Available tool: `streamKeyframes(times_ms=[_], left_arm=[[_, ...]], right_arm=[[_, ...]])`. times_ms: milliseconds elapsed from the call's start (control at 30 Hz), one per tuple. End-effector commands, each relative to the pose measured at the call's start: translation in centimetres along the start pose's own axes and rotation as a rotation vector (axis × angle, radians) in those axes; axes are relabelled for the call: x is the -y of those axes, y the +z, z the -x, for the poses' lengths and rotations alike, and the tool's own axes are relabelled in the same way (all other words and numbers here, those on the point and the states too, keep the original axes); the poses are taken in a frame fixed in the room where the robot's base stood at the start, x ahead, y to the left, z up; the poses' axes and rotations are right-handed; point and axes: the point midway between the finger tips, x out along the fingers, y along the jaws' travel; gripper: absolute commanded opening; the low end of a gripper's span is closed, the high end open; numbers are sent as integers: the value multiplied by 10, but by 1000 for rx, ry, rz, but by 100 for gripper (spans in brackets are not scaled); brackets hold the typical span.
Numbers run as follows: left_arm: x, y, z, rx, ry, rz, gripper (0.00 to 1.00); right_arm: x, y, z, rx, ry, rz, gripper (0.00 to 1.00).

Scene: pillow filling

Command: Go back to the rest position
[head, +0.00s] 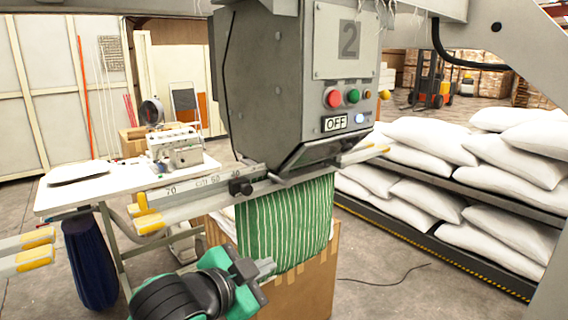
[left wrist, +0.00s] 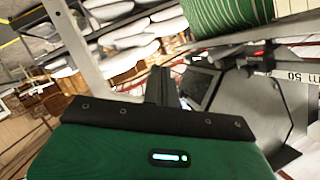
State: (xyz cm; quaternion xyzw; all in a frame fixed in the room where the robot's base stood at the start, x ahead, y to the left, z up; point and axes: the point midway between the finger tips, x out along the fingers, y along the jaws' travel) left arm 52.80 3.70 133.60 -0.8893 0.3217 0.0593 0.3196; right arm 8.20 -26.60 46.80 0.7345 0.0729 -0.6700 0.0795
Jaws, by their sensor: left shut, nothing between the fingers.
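My right gripper is not in view.
The cardboard box (head: 300,292) stands under the machine. The machine's ruler bar (head: 205,203) sticks out left. A white table (head: 125,185) with a sewing machine (head: 175,148) is at left. White pillows (head: 425,133) fill a rack at right. Open floor lies between.

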Motion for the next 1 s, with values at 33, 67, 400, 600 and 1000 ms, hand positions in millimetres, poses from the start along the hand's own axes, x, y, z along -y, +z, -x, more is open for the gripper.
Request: streamKeyframes(times_ms=[33,67,400,600,1000], left_arm=[[-8,19,-1,32,8,51,0],[-11,29,-1,49,10,78,0],[-62,149,12,289,15,363,0],[-101,218,37,457,8,515,0],[-187,333,124,823,-26,750,0]], right_arm=[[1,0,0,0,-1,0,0],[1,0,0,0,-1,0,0],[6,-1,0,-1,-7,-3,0],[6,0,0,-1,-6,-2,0],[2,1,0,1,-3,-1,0]])
